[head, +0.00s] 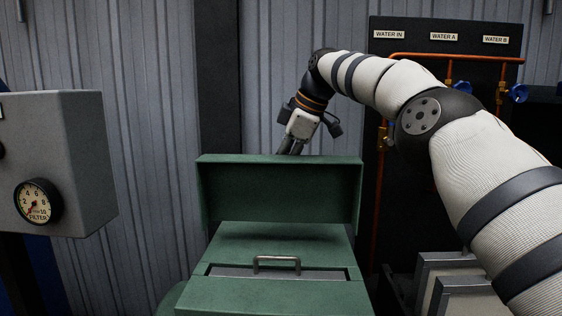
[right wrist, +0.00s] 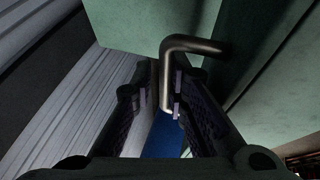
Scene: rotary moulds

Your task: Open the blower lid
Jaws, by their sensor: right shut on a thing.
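The green blower lid (head: 280,188) stands raised, close to upright, at the back of the green blower box (head: 275,243) in the head view. The box top lies exposed in front of it. My right gripper (head: 291,147) reaches down behind the lid's upper edge, which hides the fingertips. In the right wrist view, my right gripper (right wrist: 162,97) is shut on a bent metal handle (right wrist: 192,44) that sticks out from the lid's green outer face. My left gripper is in neither view.
A second metal handle (head: 277,259) sits on the box's front part. A grey box with a FILTER gauge (head: 38,202) stands at the left. A dark panel with orange pipes (head: 447,56) and blue valves is behind my right arm. Grey mould-like blocks (head: 455,280) are at lower right.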

